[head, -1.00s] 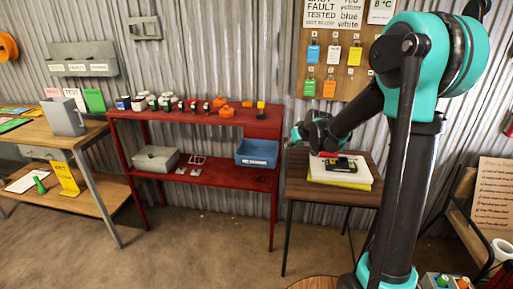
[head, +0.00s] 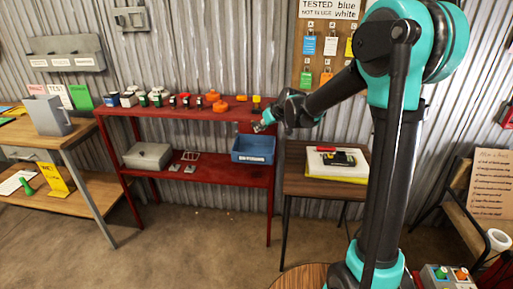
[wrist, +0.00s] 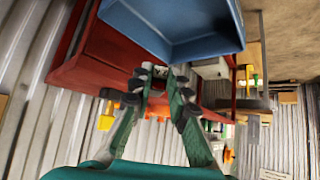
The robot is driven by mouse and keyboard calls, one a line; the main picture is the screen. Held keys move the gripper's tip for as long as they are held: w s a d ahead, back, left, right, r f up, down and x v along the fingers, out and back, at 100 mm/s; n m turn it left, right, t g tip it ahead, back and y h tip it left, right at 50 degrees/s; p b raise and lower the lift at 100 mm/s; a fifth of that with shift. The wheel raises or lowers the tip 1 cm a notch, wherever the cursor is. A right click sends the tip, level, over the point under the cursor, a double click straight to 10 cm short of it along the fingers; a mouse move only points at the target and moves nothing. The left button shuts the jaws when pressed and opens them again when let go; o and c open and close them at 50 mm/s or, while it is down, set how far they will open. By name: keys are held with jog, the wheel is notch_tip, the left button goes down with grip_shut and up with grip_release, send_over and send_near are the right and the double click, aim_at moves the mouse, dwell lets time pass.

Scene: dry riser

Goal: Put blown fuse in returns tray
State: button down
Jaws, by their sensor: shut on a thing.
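The blue tray (head: 253,149) with a label on its front sits at the right end of the red rack's lower shelf. It also shows large at the top of the wrist view (wrist: 165,42). My gripper (head: 262,127) is just above the tray, near its right side, below the rack's top level. In the wrist view my gripper's fingers (wrist: 160,78) close on a small pale piece (wrist: 160,71), seemingly the fuse, mostly hidden between the fingertips. The tray's inside is not clear in the head view.
The red rack's top (head: 180,111) holds several small coloured parts. A grey box (head: 148,156) stands on its lower shelf. A wooden side table (head: 310,181) to the right carries a multimeter (head: 338,159) on papers. A workbench (head: 40,135) is at left. The floor in front is clear.

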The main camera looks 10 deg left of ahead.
jog(key=shift+f, duration=0.55)
jog(key=c, duration=1.4)
grip_release()
jog(key=shift+o, duration=0.2)
jog(key=shift+s, duration=0.1)
jog(key=v, duration=1.2)
jog(key=s+d+f+m+g+h, duration=0.1)
jog(key=s+d+f+m+h, duration=0.1)
jog(key=s+d+f, duration=0.5)
jog(key=s+d+f+m+g+h, duration=0.1)
jog(key=s+d+f+m, duration=0.2)
jog(key=s+d+f, duration=0.3)
jog(key=s+d+f+m+h, duration=0.2)
jog(key=s+d+f, duration=0.5)
jog(key=s, duration=0.8)
jog(key=shift+d+f+m+g+h, duration=0.3)
jog(key=shift+d+m+g, duration=0.1)
jog(key=shift+d, duration=0.2)
